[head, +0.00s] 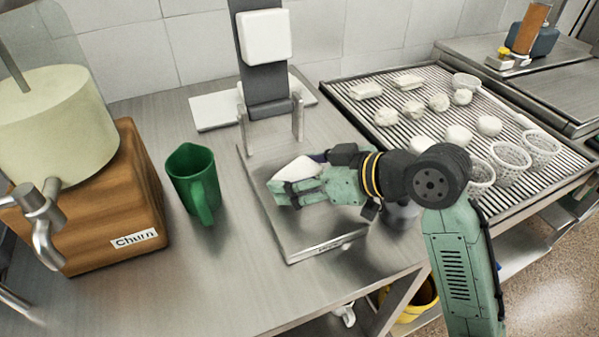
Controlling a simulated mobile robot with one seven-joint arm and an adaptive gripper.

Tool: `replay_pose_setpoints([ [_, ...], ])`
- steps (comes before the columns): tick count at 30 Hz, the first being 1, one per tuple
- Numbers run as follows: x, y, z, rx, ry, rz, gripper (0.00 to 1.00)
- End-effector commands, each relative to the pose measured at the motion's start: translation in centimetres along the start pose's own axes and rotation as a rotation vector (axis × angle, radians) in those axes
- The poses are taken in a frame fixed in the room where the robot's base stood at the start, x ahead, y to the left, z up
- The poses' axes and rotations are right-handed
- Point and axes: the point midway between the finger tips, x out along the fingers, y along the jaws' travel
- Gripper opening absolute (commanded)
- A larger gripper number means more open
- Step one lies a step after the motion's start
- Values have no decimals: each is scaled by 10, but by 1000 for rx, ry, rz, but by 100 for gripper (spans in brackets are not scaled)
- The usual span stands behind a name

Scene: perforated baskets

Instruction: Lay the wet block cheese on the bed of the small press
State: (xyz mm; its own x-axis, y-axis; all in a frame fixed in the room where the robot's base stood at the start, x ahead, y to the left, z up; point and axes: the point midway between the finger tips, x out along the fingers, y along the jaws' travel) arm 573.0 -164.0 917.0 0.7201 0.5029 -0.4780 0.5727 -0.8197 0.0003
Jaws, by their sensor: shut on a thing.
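A white block of cheese (298,168) is between the fingers of my gripper (284,185), which is shut on it. My gripper reaches in from the right and partly hides the block. The small press has a dark upright column (266,85) with a white pressing block (264,37) high on it. A flat metal plate (313,236), which looks like its bed, lies in front of the column with a small label on its front edge. The cheese is over the plate's middle; I cannot tell whether it touches the plate. Wetness cannot be made out.
A green jug (194,180) stands left of the plate, by a wooden churn (130,190). Short metal posts (298,117) and a white board (212,110) are behind. A ribbed drain tray (440,128) at right holds several white lumps and perforated baskets (510,160).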

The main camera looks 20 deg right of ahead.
Motion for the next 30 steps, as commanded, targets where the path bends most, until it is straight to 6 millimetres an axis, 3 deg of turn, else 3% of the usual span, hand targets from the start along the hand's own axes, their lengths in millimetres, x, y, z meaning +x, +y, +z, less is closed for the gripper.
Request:
replay_pose_setpoints([
  [1,1,0,2,0,1,0,41],
  [2,1,0,2,0,0,1,76],
  [10,0,0,1,0,0,1,94],
  [25,-6,1,-5,0,-1,2,96],
  [30,-38,2,-2,0,1,5,96],
])
